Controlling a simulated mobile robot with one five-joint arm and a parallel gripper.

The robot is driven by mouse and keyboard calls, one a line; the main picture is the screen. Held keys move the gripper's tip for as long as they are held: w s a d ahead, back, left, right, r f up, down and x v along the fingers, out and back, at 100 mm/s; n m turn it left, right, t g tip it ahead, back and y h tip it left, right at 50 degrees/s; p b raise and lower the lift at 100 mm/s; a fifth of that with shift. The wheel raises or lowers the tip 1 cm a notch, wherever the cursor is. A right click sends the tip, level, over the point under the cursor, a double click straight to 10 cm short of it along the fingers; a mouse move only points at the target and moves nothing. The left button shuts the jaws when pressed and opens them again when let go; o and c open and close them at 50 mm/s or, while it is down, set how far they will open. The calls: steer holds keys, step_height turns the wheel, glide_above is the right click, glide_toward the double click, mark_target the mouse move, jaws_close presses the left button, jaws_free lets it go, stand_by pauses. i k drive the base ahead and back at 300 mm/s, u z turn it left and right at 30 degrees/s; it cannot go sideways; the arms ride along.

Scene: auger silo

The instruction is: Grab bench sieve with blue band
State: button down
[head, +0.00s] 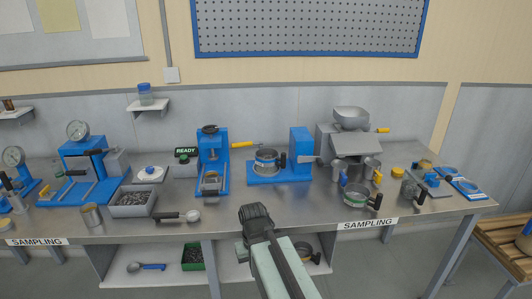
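A round metal sieve-like pan (265,161) with a dark handle sits on a blue bench machine in the middle of the table; a blue band seems to show on it, but it is small. A second round sieve (356,195) with a green band and dark handle stands near the front edge, right of centre. A dark-handled round pan (304,251) sits on the lower shelf, partly hidden by my arm.
The steel table (240,211) carries a blue press (212,160), a grey hopper mill (350,140), a tray of dark pieces (133,203) and a scoop (192,216). A wooden pallet (505,245) stands at right.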

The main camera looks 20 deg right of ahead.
mark_target(264, 157)
steer(key=u, duration=0.15)
steer(key=i, duration=0.35)
steer(key=u, duration=2.1)
steer(key=k, duration=0.55)
steer(key=z, duration=0.95)
steer(key=i, duration=1)
steer(key=z, duration=0.05)
